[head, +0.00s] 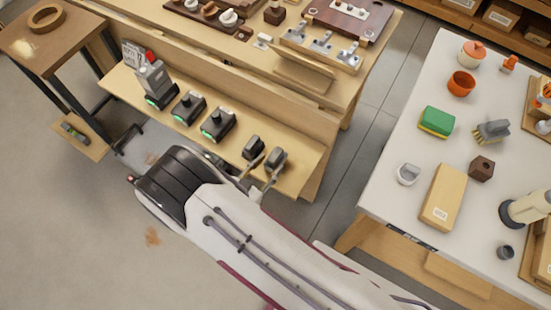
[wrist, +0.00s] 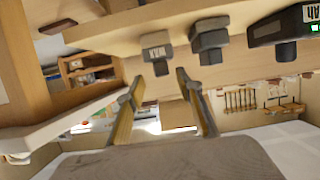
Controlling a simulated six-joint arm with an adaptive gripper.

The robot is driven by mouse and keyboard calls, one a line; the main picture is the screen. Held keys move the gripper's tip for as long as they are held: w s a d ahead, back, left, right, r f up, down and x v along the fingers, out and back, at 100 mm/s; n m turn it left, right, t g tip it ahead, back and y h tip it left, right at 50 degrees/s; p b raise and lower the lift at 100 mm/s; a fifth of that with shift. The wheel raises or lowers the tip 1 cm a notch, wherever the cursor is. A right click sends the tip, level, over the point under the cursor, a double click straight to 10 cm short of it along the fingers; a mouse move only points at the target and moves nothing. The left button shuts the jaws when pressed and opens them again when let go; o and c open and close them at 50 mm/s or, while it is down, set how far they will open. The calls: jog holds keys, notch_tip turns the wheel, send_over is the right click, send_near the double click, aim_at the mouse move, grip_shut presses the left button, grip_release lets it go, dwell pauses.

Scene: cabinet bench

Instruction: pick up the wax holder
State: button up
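The wax holder is a small dark grey block with a pale label on its face. It stands at the right end of the bench's lower ledge in the head view (head: 277,156). In the wrist view it appears inverted, with a narrower grey part (wrist: 156,52) pointing down the picture. My gripper (head: 268,168) is open at the ledge's front edge. In the wrist view its two fingers (wrist: 160,82) are spread, with the holder's narrow part between or just beyond the tips. I see no finger closed on it.
A similar black holder (head: 253,147) stands close beside it on the left. Dark units with green lights (head: 217,123) line the ledge (head: 302,172) farther left. A white table (head: 385,190) with several items stands to the right, across a floor gap.

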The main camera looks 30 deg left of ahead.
aim_at(275, 156)
jog(key=shift+w, duration=0.15)
jog(key=shift+a+x, duration=0.2)
jog(key=shift+x, duration=2.35)
jog(key=shift+r, duration=0.15)
grip_shut()
